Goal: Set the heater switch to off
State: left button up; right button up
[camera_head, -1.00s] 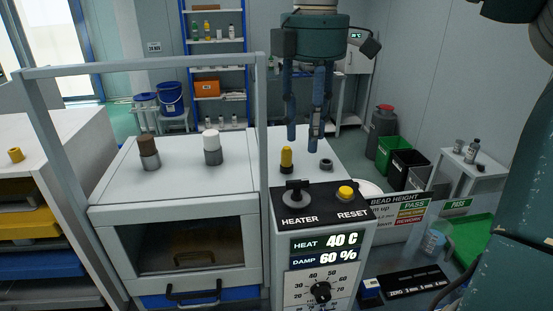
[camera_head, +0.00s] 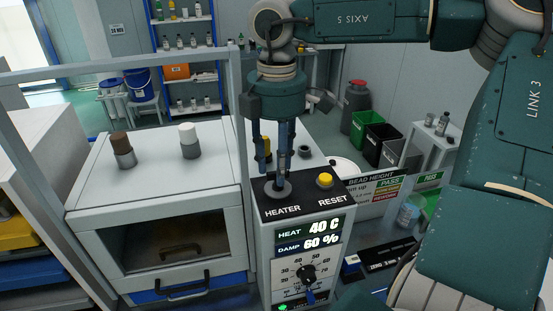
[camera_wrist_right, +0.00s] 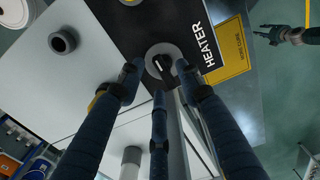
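The heater switch is a black knob on a grey round base (camera_head: 278,189), on the black panel top above the word HEATER. My right gripper (camera_head: 279,180) points down over it, its fingers partly hiding the knob. In the right wrist view the knob (camera_wrist_right: 160,63) with a white mark lies between the blue fingertips of my right gripper (camera_wrist_right: 158,77). The fingers are spread around it with gaps; I see no clear contact. Off's position is not legible. What looks like my left gripper (camera_wrist_right: 268,34) shows at upper right in the wrist view, fingers apart, empty.
The yellow RESET button (camera_head: 324,180) sits just right of the switch. A display (camera_head: 310,236) reads HEAT 40 C and DAMP 60 %, above a dial (camera_head: 306,273). A yellow post (camera_head: 263,149) and a grey ring (camera_head: 304,151) stand behind. A frame upright (camera_head: 243,190) is close on the left.

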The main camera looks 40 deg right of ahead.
jog(key=shift+s, duration=0.2)
jog(key=shift+c, duration=0.5)
grip_shut()
pick_arm(q)
jog(key=shift+s, duration=0.65)
jog(key=shift+f, duration=0.1)
